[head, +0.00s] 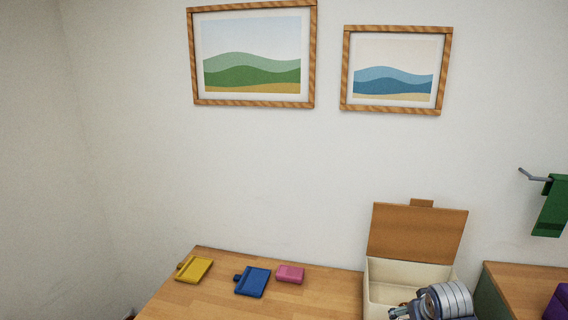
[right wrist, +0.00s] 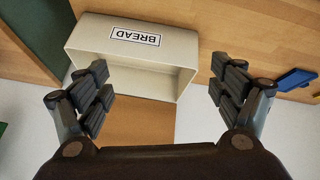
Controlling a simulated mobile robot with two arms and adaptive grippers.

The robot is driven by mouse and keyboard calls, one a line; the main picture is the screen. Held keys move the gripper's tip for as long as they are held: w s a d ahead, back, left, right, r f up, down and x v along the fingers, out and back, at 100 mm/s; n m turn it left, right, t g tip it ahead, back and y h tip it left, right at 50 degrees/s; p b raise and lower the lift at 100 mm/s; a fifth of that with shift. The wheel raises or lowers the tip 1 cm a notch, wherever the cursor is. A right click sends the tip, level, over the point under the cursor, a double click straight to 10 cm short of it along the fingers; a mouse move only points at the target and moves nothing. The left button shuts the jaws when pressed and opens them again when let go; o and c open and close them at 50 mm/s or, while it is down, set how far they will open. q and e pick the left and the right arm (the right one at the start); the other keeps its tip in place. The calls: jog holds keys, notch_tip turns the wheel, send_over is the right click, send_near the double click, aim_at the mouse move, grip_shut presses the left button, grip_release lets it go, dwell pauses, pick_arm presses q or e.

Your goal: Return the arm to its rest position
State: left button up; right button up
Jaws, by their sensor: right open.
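My right gripper (right wrist: 160,92) is open and empty in the right wrist view, its two fingers wide apart. A cream bread box (right wrist: 185,58) with a "BREAD" label lies beyond and between the fingers. In the head view the bread box (head: 408,272) stands on the counter with its brown wooden lid (head: 416,232) raised. Part of my right arm shows in front of the box at the bottom right of the head view. The box's inside is partly hidden by it. My left gripper is not in view.
On the wooden counter (head: 325,298) lie a yellow dustpan-like item (head: 195,269), a blue one (head: 254,281) and a pink block (head: 290,274). A purple object (head: 558,303) sits at the right edge. Two framed pictures hang above.

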jog(key=s+a+f+n+g, duration=0.1)
jog(key=s+a+f, duration=0.35)
jog(key=s, duration=0.45)
jog(key=s+a+f, duration=0.3)
jog(key=s+f, duration=0.2)
jog(key=s, duration=0.3)
jog(key=s+a+n+g+y, duration=0.1)
jog(key=s+a, duration=0.2)
jog(key=s, duration=0.6)
jog(key=s+a+g+y, duration=0.1)
jog(key=s+a, duration=0.1)
jog(key=s, duration=0.7)
notch_tip(320, 180, down, 30)
jog(key=s+g+b, duration=0.1)
jog(key=s+b, duration=0.1)
jog(key=b, duration=0.1)
jog(key=s+d+f+g+b, duration=0.1)
jog(key=s+d+f+b, duration=0.1)
jog(key=s+f, duration=1.4)
jog(key=shift+d+f+g+b, duration=0.3)
jog(key=shift+d+f+b, duration=0.15)
jog(key=shift+f, duration=0.45)
jog(key=shift+s, duration=0.1)
